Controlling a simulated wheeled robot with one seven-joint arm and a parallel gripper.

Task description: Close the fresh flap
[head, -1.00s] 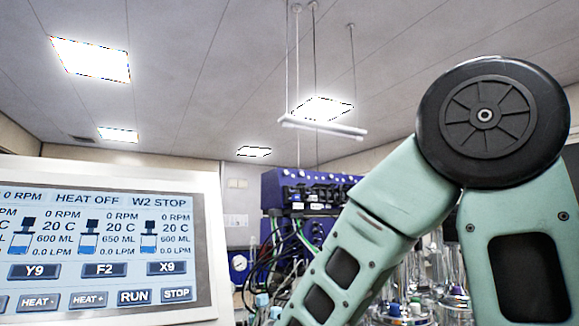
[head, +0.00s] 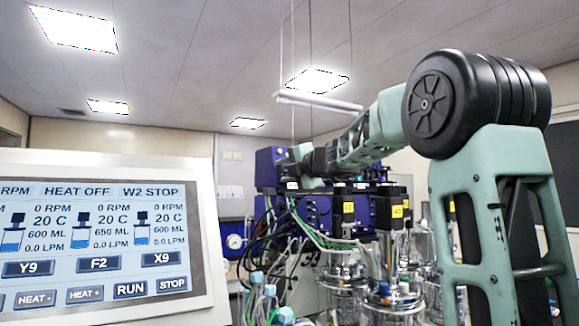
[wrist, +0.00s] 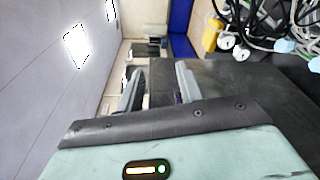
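My gripper (wrist: 158,88) shows in the wrist view with its two grey fingers apart and nothing visible between them. In the head view my arm reaches back toward the blue bioreactor units (head: 325,212), and its far end is small and partly hidden, so I cannot make out the fingers there. I cannot pick out the fresh flap in either view. A blue surface (wrist: 183,20) stands beyond the fingertips in the wrist view, with no contact visible.
A control screen (head: 95,240) stands at the left. Glass vessels (head: 345,285) with green and white tubing stand below the blue units. In the wrist view a dark surface (wrist: 245,95), a yellow item (wrist: 213,35) and cables lie right of the fingers.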

